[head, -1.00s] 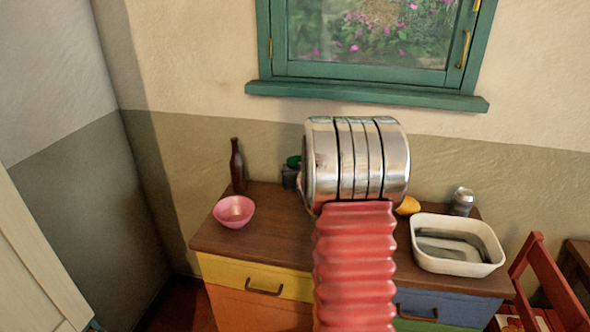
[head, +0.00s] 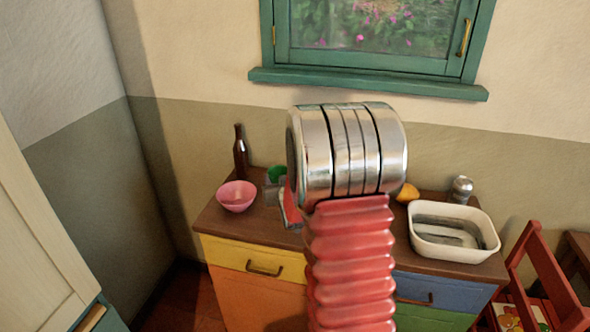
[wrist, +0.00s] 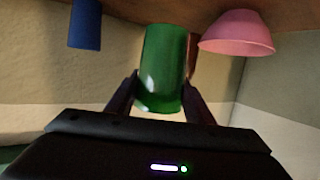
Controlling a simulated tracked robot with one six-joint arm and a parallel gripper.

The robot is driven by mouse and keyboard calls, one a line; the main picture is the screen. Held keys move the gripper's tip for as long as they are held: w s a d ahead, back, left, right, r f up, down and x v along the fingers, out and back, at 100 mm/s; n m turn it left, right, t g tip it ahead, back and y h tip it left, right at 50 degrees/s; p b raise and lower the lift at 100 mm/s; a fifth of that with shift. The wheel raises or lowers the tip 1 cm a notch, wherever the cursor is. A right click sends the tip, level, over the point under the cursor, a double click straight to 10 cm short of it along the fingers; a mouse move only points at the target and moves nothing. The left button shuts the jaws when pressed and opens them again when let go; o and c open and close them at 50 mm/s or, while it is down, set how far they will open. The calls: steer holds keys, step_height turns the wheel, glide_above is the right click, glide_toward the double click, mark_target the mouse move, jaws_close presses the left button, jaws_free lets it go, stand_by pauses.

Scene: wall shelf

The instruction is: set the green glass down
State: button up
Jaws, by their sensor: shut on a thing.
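The green glass (wrist: 163,68) is held between the two dark fingers of my gripper (wrist: 158,90) in the wrist view, which looks upside down, with the wooden top at the upper edge. In the head view the green glass (head: 277,174) shows above the dresser top, left of my arm's metal joint, with my gripper (head: 274,190) at it. My gripper is shut on the glass. I cannot tell whether the glass touches the wood. My arm hides part of the gripper and the middle of the dresser top.
A pink bowl (head: 237,196) stands close left of the glass, and a brown bottle (head: 240,152) behind the bowl. A blue thing (wrist: 85,25) shows in the wrist view. Right of my arm are a yellow-orange thing (head: 408,192), a metal shaker (head: 461,189) and a white tub (head: 455,251).

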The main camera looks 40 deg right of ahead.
steer(key=s+a+f+n+t+y, duration=0.1)
steer(key=a+n+y, duration=0.3)
steer(key=a, duration=2.9)
steer(key=shift+s+f+n+y, duration=0.35)
steer(key=shift+f+n+y, duration=0.1)
steer(key=shift+y, duration=0.65)
steer(key=shift+s+d, duration=0.1)
